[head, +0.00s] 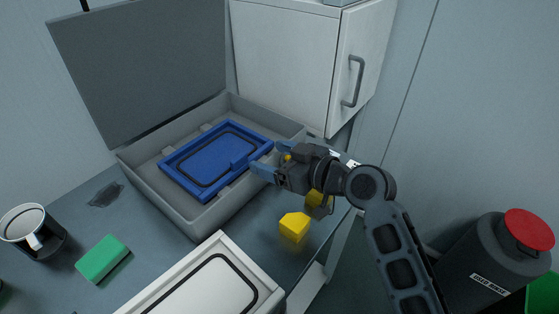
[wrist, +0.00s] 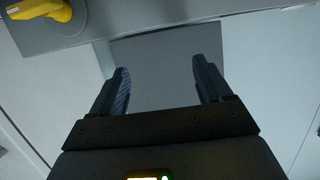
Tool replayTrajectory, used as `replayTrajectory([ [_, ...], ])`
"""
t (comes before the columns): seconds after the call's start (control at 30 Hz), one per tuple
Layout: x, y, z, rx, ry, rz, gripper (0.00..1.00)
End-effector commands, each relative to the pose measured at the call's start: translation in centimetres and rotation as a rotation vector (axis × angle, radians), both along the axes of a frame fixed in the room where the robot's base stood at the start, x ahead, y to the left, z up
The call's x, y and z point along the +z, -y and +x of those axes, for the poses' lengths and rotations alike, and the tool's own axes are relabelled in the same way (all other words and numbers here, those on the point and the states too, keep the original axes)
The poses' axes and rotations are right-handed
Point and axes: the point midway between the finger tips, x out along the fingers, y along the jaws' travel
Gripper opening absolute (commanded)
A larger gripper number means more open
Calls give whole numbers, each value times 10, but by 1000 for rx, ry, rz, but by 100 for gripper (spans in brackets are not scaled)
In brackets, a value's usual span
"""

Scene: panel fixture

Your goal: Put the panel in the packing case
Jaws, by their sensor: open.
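The blue panel (head: 213,155), with a black rounded outline and a small raised block on its right side, lies flat inside the grey packing case (head: 181,213). The case's lid (head: 145,65) stands open at the back. My gripper (head: 266,160) is at the case's right wall, close to the panel's right side; I cannot tell whether it touches. Its fingers are apart. The wrist view shows the open gripper (wrist: 161,72) with nothing between the fingers and a plain grey surface beyond. The panel is not recognisable there.
A white tray-like piece with a black outline (head: 222,238) lies in front. A yellow block (head: 294,226) sits under my arm. A green block (head: 102,258) and a mug (head: 32,230) are at left. A white cabinet (head: 290,60) stands behind; a red-topped bin (head: 495,260) is at right.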

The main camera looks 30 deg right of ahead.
Motion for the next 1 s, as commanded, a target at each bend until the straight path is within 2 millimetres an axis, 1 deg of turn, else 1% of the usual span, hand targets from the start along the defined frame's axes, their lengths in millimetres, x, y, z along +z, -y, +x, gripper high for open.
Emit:
replayTrajectory([
  [0.03, 1, 2, -5, -1, 1, -1, 78],
  [0.17, 3, 4, -13, 0, -1, -1, 78],
  [0.43, 4, 4, -15, 0, 0, -1, 78],
  [0.5, 0, 4, -19, -7, -6, 1, 78],
  [0.57, -8, 2, -27, -23, -17, 4, 78],
  [0.67, -28, 0, -53, -75, -48, 11, 78],
  [0.77, -50, -3, -91, -145, -81, 16, 78],
  [0.8, -57, -4, -107, -172, -91, 17, 78],
  [0.87, -65, -5, -131, -209, -102, 16, 78],
  [0.9, -69, -6, -146, -231, -106, 15, 78],
  [0.97, -73, -7, -171, -262, -111, 11, 78],
  [1.0, -75, -8, -187, -280, -114, 8, 78],
])
